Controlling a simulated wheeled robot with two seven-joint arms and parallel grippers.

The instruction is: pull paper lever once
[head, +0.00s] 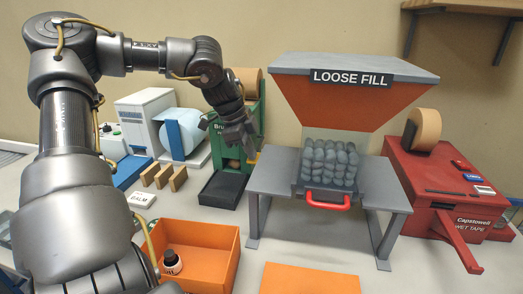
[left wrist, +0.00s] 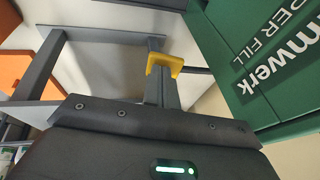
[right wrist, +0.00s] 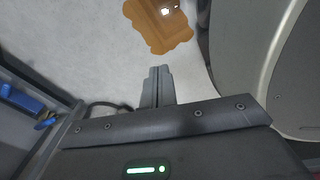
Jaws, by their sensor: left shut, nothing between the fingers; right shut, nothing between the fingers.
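The green paper fill machine (head: 258,112), with a brown paper roll (head: 249,80) on top, stands at the back, left of the loose fill hopper. Its green side (left wrist: 265,60) fills the upper right of the left wrist view. A yellow handle (left wrist: 164,64), which looks like the paper lever, shows right at my left fingertips; I cannot tell whether they touch it. My left gripper (head: 243,142) is shut and empty, in front of the machine, and hides part of it. My right gripper (right wrist: 157,72) is shut and empty; it is outside the head view.
The loose fill hopper (head: 350,100) stands on a grey stand with a red handle (head: 328,201). A red wet tape machine (head: 445,180) is at right. A black tray (head: 223,189) lies below my left gripper. An open orange box (head: 205,235) holding a dark bottle (head: 171,262) is in front.

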